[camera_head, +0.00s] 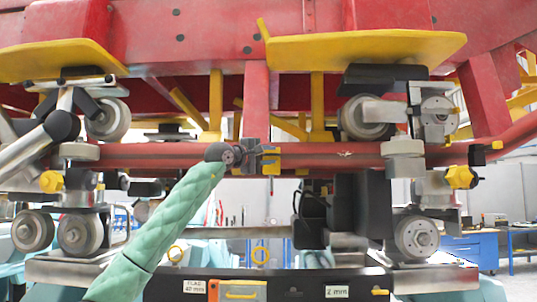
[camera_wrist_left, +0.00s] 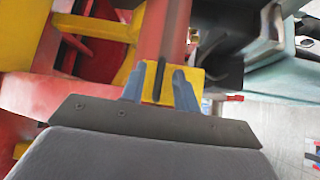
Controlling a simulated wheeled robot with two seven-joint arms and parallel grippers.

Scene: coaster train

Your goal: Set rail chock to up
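A small yellow block (camera_head: 270,161), which looks like the rail chock, sits on the red tube (camera_head: 330,153) in the middle of the head view. My left gripper (camera_head: 266,158) is right at it, its arm rising from below. In the left wrist view the yellow block (camera_wrist_left: 193,77) shows behind and between the two blue fingertips (camera_wrist_left: 160,90). The fingers stand apart with a thin dark bar (camera_wrist_left: 159,80) between them and narrow gaps on either side. I cannot tell whether a finger touches the block. My right gripper is not in view.
Wheel assemblies hang at left (camera_head: 80,235) and right (camera_head: 415,237) of the red car frame. A dark panel with a yellow handle (camera_head: 241,293) and labels lies below. Yellow plates (camera_head: 365,48) jut out above. A blue cabinet (camera_head: 468,250) stands at the back right.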

